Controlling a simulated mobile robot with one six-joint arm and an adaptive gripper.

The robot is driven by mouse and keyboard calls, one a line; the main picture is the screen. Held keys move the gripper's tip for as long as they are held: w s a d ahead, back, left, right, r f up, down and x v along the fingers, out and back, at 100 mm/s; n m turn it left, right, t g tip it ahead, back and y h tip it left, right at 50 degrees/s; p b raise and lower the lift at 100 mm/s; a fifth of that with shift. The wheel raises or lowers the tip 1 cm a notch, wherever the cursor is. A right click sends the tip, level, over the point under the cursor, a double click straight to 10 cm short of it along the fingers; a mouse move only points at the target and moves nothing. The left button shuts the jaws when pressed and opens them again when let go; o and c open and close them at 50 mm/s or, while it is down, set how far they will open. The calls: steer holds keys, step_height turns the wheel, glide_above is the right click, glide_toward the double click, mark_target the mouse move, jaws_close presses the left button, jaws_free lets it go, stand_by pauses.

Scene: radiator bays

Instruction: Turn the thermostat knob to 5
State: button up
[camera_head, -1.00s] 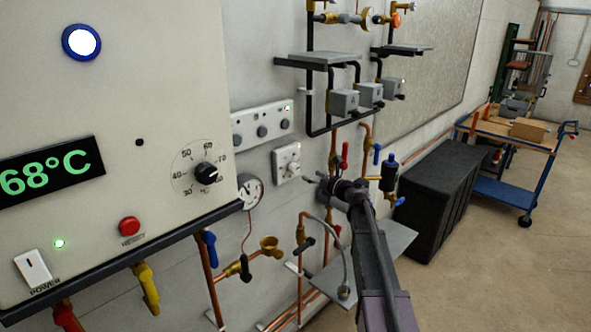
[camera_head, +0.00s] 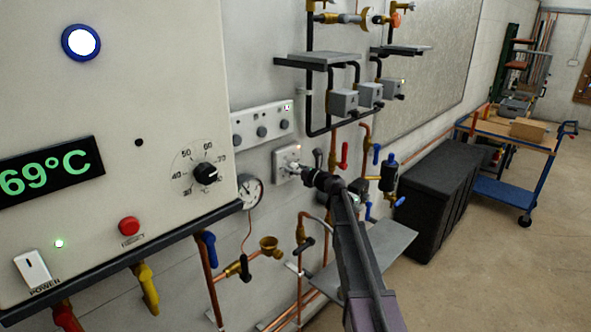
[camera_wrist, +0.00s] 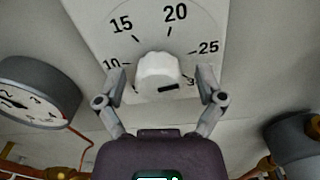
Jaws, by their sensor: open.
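The white thermostat knob (camera_wrist: 158,72) sits on a square white plate (camera_wrist: 112,14) on the wall, which also shows in the head view (camera_head: 281,155). Its scale reads 10, 15, 20, 25, with a partly covered number at the lower right. No 5 mark shows; the lower dial is hidden. A black mark on the knob's face lies low and right, towards that covered number. My gripper (camera_wrist: 161,77) is open, one finger on each side of the knob. It also shows at the plate in the head view (camera_head: 300,171). I cannot tell whether the fingers touch the knob.
A round gauge (camera_wrist: 36,100) is left of the plate. A boiler panel (camera_head: 110,120) with its own black dial (camera_head: 206,173) and a 69°C display (camera_head: 47,172) stands left. A switch strip (camera_head: 262,123) is above. Pipes and valves (camera_head: 343,155) are close on the right.

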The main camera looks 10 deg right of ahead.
steer(key=c, duration=1.2)
steer(key=shift+o, duration=0.2)
steer(key=shift+d, duration=0.15)
